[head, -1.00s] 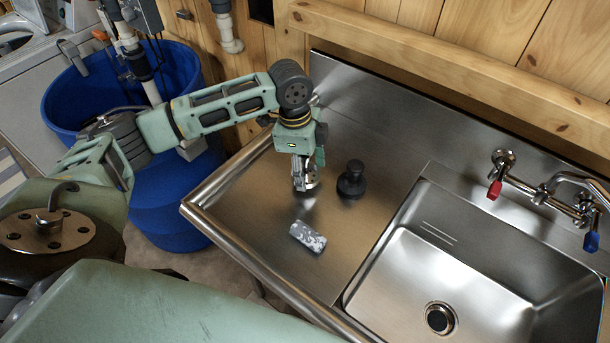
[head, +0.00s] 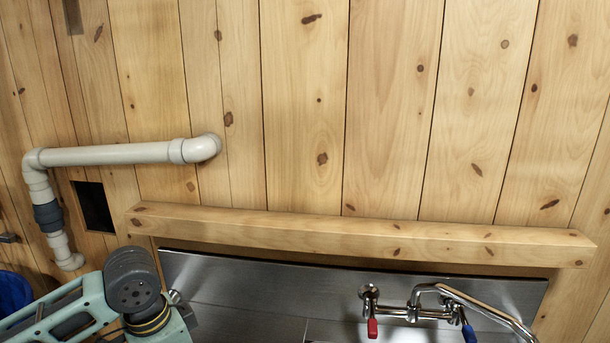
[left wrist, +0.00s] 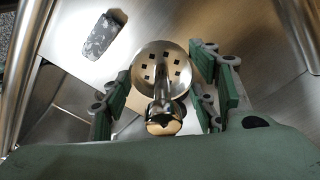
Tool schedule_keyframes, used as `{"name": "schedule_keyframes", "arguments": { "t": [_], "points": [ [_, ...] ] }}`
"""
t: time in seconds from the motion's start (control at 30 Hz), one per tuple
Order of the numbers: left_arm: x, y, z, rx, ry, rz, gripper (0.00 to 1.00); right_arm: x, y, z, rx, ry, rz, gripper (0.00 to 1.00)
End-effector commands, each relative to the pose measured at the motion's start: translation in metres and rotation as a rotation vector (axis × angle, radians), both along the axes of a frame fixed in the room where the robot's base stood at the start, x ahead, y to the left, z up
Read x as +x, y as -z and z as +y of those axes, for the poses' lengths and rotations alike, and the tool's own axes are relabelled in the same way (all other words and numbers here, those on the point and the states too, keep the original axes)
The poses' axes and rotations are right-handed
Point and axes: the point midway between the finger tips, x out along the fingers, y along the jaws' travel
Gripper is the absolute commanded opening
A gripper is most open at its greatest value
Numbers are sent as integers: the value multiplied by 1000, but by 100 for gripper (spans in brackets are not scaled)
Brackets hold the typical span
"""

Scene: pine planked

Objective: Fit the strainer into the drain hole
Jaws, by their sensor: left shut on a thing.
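The strainer (left wrist: 163,62) is a shiny metal piece with a round disc pierced by small square holes and a knobbed stem pointing toward the camera. My left gripper (left wrist: 163,88) is shut on it, with green-padded fingers on either side in the left wrist view. The steel surface shows beyond it; whether the strainer touches it I cannot tell. In the head view only part of my left arm shows at the lower left; its gripper is below the frame. My right gripper is not in view.
The head view shows the wooden ledge (head: 350,235), the steel backsplash (head: 250,290), the tap (head: 415,310) with red and blue handles, and a grey wall pipe (head: 110,155).

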Motion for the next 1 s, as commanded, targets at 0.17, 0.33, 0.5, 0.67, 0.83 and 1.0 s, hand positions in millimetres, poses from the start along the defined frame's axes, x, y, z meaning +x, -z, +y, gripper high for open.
{"name": "schedule_keyframes", "arguments": {
  "t": [0.17,0.33,0.5,0.67,0.83,1.0],
  "points": [
    [-25,-5,-14,6,-244,-8,24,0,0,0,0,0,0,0],
    [-49,-7,-25,2,-481,-13,24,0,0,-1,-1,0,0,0],
    [-71,-9,-31,-7,-684,-20,24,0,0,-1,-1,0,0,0],
    [-85,-9,-35,-14,-807,-23,24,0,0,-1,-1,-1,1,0],
    [-90,-8,-36,-19,-856,-21,24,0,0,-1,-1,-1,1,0],
    [-90,-9,-36,-19,-862,-22,24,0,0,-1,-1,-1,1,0]
  ]
}}
